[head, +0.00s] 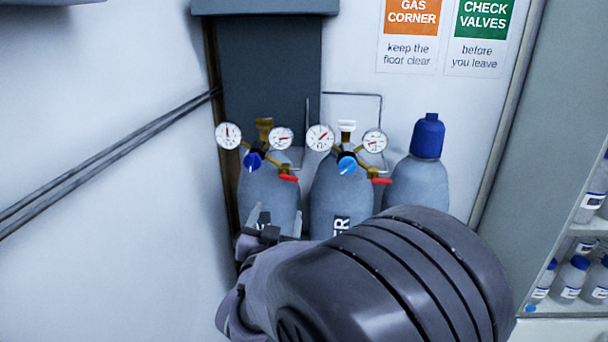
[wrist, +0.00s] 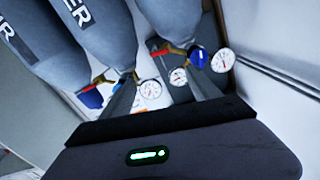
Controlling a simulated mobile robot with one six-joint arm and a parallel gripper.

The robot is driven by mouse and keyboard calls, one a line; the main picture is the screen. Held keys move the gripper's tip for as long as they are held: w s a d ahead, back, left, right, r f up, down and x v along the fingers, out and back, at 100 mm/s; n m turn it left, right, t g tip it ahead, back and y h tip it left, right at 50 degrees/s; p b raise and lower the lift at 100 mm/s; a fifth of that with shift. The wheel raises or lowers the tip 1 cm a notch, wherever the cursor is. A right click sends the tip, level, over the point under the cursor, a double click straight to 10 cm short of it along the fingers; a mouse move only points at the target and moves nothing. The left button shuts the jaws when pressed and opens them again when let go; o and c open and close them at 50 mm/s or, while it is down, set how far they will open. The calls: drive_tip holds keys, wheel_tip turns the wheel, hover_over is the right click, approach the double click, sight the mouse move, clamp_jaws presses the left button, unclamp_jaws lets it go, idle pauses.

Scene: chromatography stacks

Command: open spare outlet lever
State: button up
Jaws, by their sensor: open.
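Two gas cylinders carry brass regulators. The left regulator has a red lever (head: 289,178) and a blue knob (head: 254,160). The middle regulator has a red lever (head: 381,180) and a blue knob (head: 347,163). Both red levers lie roughly sideways, to the right of their knobs. I cannot read which cylinder is the spare. My gripper (head: 264,226) is open and empty in front of the left cylinder (head: 268,187), below its regulator. In the wrist view, its fingers (wrist: 163,93) are apart, with gauges showing between and beyond them. My arm hides the lower cylinders.
A third cylinder (head: 418,182) with a blue cap (head: 428,136) stands at the right without gauges. The left wall (head: 100,220) carries dark pipes (head: 110,160) close beside the cylinders. A shelf with bottles (head: 571,278) stands at the far right.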

sight(287, 179)
drive_tip(key=w, duration=1.1)
drive_tip(key=w+p, duration=0.1)
drive_tip(key=w, duration=0.4)
drive_tip(key=shift+w+d, duration=0.25)
drive_tip(key=shift+d, duration=0.05)
drive_tip(key=c, duration=1.4)
drive_tip(key=shift+o, duration=0.2)
drive_tip(key=shift+r+n, duration=0.1)
drive_tip(key=shift+n, duration=1.1)
drive_tip(key=o, duration=1.4)
drive_tip(key=shift+c, duration=0.2)
drive_tip(key=shift+s+a, duration=0.1)
drive_tip(key=s+b, duration=0.1)
drive_tip(key=s, duration=1.6)
drive_tip(key=shift+s+a, duration=0.15)
drive_tip(key=shift+a, duration=0.1)
